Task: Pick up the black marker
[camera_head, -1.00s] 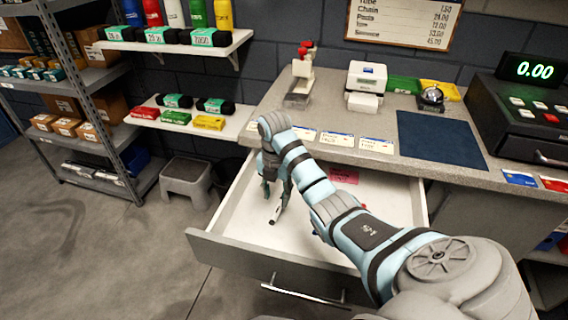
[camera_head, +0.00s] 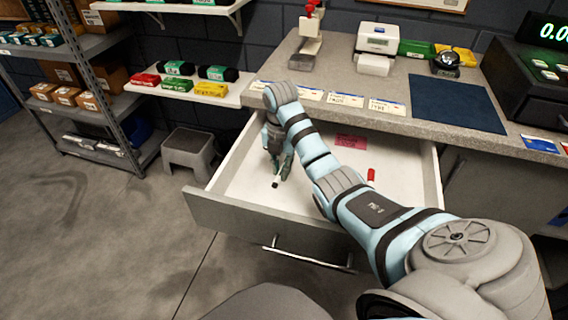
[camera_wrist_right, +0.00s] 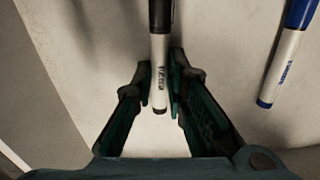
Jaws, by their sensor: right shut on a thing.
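The black marker (camera_wrist_right: 160,58) has a white barrel and a black cap and end. In the right wrist view it lies between the fingers of my right gripper (camera_wrist_right: 156,88), which is shut on its barrel. In the head view my right gripper (camera_head: 279,168) points down inside the open drawer (camera_head: 235,212), and the end of the marker (camera_head: 277,182) shows below its fingers. I cannot tell whether the marker touches the drawer floor. My left gripper is not in view.
A blue marker (camera_wrist_right: 286,60) lies to the right in the wrist view. A red object (camera_head: 371,174) and a pink card (camera_head: 351,142) are in the drawer. The drawer's walls surround my gripper, and the counter (camera_head: 440,128) is behind it.

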